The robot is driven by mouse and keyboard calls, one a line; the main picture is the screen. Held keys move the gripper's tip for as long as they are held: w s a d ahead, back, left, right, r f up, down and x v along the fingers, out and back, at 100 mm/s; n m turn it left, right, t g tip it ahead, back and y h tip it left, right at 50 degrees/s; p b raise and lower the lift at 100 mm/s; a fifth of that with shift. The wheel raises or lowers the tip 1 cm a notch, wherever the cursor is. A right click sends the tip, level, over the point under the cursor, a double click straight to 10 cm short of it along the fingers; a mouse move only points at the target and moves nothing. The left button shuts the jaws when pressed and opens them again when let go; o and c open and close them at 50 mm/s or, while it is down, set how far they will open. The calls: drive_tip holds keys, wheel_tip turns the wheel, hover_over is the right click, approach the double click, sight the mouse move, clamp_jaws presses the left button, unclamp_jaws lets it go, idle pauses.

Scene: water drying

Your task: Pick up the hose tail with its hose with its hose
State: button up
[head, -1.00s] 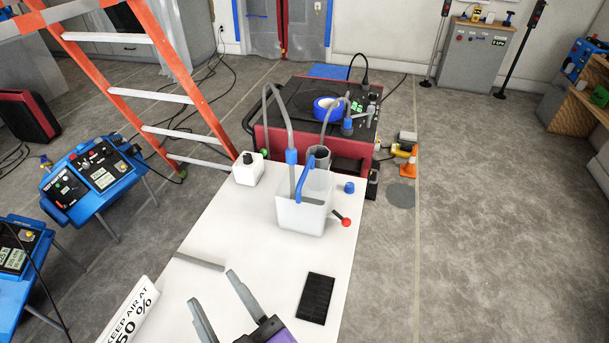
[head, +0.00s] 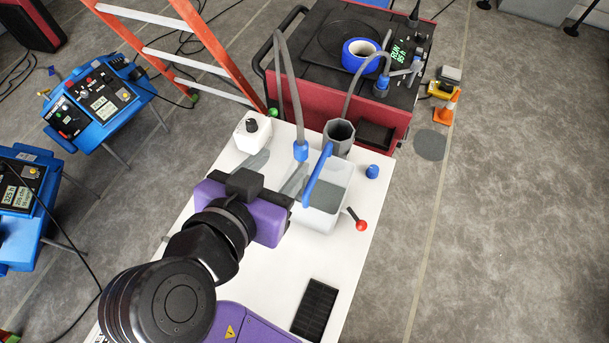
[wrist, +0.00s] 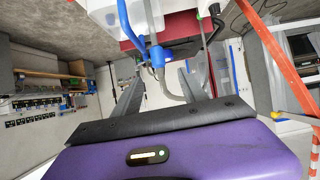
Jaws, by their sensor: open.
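The hose tail shows as a blue collar (head: 300,150) on the end of a grey hose (head: 289,90), at the left rim of a white tub (head: 335,212) on the table. Its lower end is hidden in the head view. My gripper (head: 273,170) is open, just left of and near the collar, its fingers pointing toward the back of the table. In the wrist view the blue collar (wrist: 158,56) shows between and beyond the open fingertips (wrist: 160,72), and the grey hose (wrist: 174,85) runs between the fingers. I see no grip on it.
A blue handle (head: 318,176) arches over the tub, close to my right finger. A white bottle (head: 252,132) stands left of the fingers. A grey cylinder (head: 339,135), a blue cap (head: 372,171) and a red-knobbed lever (head: 357,220) are around the tub. A red machine (head: 340,70) stands behind.

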sight(298, 150)
drive_tip(key=shift+f+p+x, duration=0.2)
drive_tip(key=shift+p+x, duration=0.85)
drive_tip(key=shift+x, duration=2.9)
drive_tip(key=shift+s, duration=0.15)
drive_tip(key=shift+c, duration=0.4)
clamp_jaws()
